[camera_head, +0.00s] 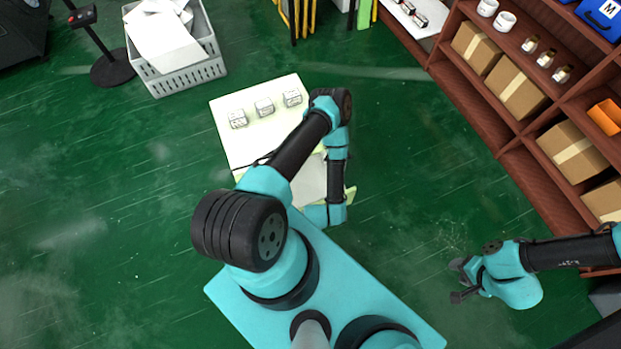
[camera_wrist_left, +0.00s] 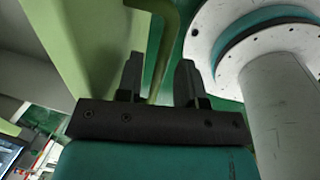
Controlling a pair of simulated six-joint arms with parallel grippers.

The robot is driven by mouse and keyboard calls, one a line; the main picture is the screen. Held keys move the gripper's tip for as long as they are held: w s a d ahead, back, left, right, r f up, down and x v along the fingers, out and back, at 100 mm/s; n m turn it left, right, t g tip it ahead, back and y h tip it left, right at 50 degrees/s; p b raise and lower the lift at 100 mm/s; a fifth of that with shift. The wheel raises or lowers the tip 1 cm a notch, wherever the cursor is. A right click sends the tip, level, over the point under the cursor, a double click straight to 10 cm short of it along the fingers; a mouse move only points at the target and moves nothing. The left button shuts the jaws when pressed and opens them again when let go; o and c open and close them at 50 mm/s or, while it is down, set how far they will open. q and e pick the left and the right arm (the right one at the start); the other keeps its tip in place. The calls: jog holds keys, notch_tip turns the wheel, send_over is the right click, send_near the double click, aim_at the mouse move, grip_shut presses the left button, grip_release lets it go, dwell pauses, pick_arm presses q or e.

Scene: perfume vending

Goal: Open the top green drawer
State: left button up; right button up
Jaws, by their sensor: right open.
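A pale-topped cabinet (camera_head: 245,145) stands beyond my base, with a light green edge (camera_head: 351,194) at its near right side. My left arm covers much of its front, so how far any drawer stands out cannot be told. In the left wrist view a light green panel (camera_wrist_left: 85,50) with a curved green handle (camera_wrist_left: 168,25) is close ahead. My left gripper (camera_wrist_left: 158,80) has its fingers apart, with the handle bar running down between them; no firm grip shows. My right gripper (camera_head: 458,281) is open and empty over the floor, far right of the cabinet.
Three small boxes (camera_head: 264,107) stand on the cabinet top. A grey basket (camera_head: 180,76) with white contents is at the upper left. A wooden shelf (camera_head: 490,120) with cartons lines the right. Green floor between cabinet and shelf is clear.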

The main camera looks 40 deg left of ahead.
pick_arm(q)
grip_shut()
dwell(0.3)
jog(key=d, duration=0.1)
jog(key=s+d, duration=0.1)
jog(key=d, duration=0.2)
jog(key=shift+s, duration=0.35)
jog(key=shift+o, duration=0.6)
grip_release()
jog(key=shift+r, duration=0.15)
